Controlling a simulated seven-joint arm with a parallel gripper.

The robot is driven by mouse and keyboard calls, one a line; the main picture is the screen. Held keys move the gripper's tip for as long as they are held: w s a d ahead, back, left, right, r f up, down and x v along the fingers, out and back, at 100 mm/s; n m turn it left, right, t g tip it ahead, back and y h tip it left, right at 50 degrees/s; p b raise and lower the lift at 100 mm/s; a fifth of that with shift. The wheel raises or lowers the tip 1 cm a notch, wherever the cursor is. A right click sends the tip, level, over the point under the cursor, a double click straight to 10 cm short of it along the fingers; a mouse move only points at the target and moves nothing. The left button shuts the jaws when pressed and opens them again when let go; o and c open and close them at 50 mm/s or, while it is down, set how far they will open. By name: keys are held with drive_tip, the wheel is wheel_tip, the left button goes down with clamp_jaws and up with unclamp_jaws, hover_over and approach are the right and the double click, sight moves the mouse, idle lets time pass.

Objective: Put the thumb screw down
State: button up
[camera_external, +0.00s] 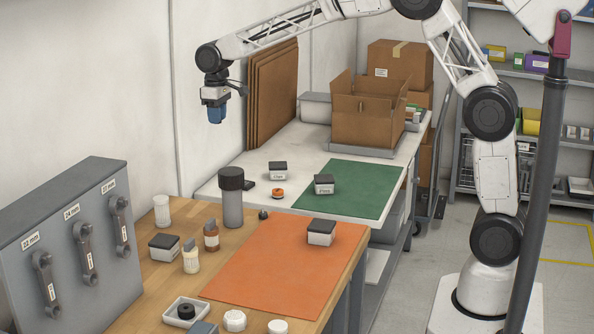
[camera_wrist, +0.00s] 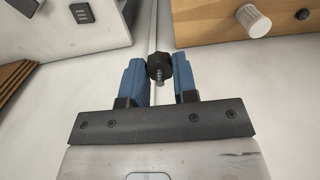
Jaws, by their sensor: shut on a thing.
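The thumb screw (camera_wrist: 158,68) has a dark knurled head and a short metal threaded stem. It sits between the blue fingers of my gripper (camera_wrist: 160,75) in the wrist view, held near the tips. In the external view my gripper (camera_external: 214,112) hangs high near the back wall, well above the tables and pointing down. I cannot make out the thumb screw there.
An orange mat (camera_external: 275,270) lies on the wooden table (camera_external: 150,285), with jars, small boxes and a grey bottle (camera_external: 232,200) around it. A green mat (camera_external: 365,190) lies on the white table (camera_external: 300,145), beside an open carton (camera_external: 368,112). A wrench cabinet (camera_external: 70,245) stands left.

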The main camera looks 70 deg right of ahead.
drive_tip(key=s+a+r, duration=0.2)
drive_tip(key=s+a, duration=0.6)
drive_tip(key=s, duration=0.4)
drive_tip(key=s+a+r, duration=0.1)
drive_tip(key=s+a, duration=0.7)
drive_tip(key=s, duration=0.3)
drive_tip(key=s+a+f, duration=0.2)
drive_tip(key=s+a, duration=0.1)
drive_tip(key=s, duration=0.9)
drive_tip(key=s+a+f, duration=0.1)
drive_tip(key=s+a, duration=0.1)
drive_tip(key=s, duration=1)
drive_tip(key=f, duration=1.9)
drive_tip(key=shift+s+f, duration=0.2)
drive_tip(key=shift+f, duration=0.15)
hover_over(291, 258)
drive_tip(key=shift+f, duration=0.7)
drive_tip(key=shift+f, duration=1.8)
